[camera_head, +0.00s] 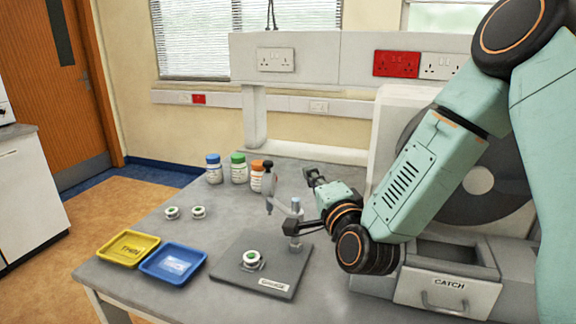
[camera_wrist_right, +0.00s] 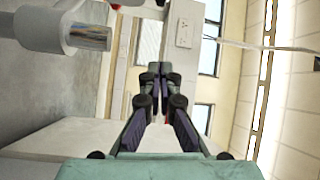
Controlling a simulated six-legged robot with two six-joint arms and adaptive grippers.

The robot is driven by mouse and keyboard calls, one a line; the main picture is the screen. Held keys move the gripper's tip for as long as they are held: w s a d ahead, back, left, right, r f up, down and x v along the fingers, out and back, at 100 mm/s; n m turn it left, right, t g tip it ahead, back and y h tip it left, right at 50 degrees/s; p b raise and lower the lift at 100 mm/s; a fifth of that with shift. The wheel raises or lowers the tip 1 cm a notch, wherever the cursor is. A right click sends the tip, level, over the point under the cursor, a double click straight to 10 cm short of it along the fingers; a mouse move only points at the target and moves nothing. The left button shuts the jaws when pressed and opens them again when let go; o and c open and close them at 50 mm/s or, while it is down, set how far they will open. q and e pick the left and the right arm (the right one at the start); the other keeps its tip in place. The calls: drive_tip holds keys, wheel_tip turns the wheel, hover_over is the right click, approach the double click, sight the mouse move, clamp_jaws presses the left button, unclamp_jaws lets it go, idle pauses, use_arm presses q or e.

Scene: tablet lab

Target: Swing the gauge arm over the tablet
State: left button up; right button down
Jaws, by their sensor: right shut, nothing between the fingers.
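The gauge stands on a dark grey plate (camera_head: 226,262) with a label. Its post (camera_head: 295,232) rises at the plate's right side. The gauge arm (camera_head: 282,207) reaches from the post to the back left, with a dark-knobbed head (camera_head: 268,185) beyond the plate's back edge. A white and green tablet (camera_head: 251,258) lies on a small round seat on the plate, in front of the arm and not under it. My right gripper (camera_head: 312,175) is shut and empty, behind and right of the gauge head; its shut fingers (camera_wrist_right: 158,70) show in the wrist view. My left gripper is out of view.
Two more tablets (camera_head: 172,212) lie at the left. A yellow tray (camera_head: 103,248) and a blue tray (camera_head: 150,272) sit at the front left. Several capped bottles (camera_head: 239,172) stand at the back. A CATCH drawer (camera_head: 415,286) stands right of the plate, below my right arm.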

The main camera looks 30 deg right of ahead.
drive_tip(key=f+x, duration=0.1)
drive_tip(key=x, duration=0.9)
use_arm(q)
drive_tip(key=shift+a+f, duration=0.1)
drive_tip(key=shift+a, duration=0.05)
use_arm(e)
drive_tip(key=a, duration=0.4)
drive_tip(key=shift+s+a+r, duration=0.1)
drive_tip(key=shift+a, duration=0.15)
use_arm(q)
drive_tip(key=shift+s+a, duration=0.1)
use_arm(e)
drive_tip(key=shift+s+a+r, duration=0.1)
drive_tip(key=shift+a, duration=0.1)
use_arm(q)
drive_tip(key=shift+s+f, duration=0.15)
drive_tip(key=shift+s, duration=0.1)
